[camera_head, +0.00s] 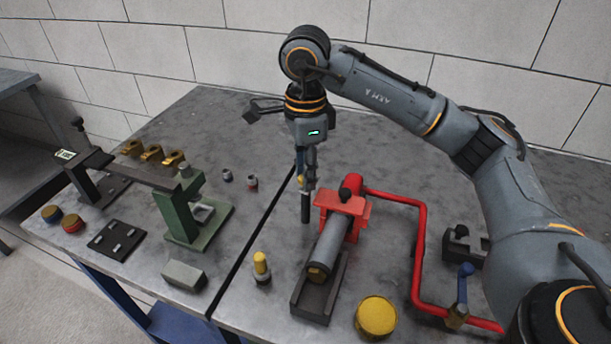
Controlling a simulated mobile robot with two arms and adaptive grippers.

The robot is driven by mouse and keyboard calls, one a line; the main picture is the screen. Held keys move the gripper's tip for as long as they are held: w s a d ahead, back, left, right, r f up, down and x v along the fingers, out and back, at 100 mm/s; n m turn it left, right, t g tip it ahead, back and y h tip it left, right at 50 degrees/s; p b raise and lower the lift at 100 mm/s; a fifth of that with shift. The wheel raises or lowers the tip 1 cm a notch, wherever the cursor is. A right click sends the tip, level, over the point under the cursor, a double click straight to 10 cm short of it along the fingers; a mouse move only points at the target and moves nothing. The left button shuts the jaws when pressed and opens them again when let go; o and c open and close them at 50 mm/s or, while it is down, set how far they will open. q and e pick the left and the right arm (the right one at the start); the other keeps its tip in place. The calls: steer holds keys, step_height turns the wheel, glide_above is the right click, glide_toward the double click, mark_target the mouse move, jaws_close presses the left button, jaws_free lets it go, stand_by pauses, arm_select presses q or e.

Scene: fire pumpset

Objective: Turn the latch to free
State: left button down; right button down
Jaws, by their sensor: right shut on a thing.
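Which part is the latch cannot be told for sure; the knobbed clamp is one candidate. My right gripper (305,190) points straight down just left of the red clamp. It is shut on a narrow dark upright piece (305,209), whose lower end shows below the fingers. Whether this piece touches the clamp or the table is unclear. My left gripper is not in view.
A red pipe (419,240) with a blue-handled valve (462,290) runs right of the clamp. A yellow-topped peg (261,264) and yellow round cap (376,316) stand in front. A green stand (184,215) carries a dark bar at left. The table's back is mostly clear.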

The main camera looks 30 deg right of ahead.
steer(key=shift+n, duration=0.6)
steer(key=shift+b, duration=0.3)
steer(key=c, duration=1.1)
jaws_free()
steer(key=shift+o, duration=0.2)
step_height(320, 180, up, 12)
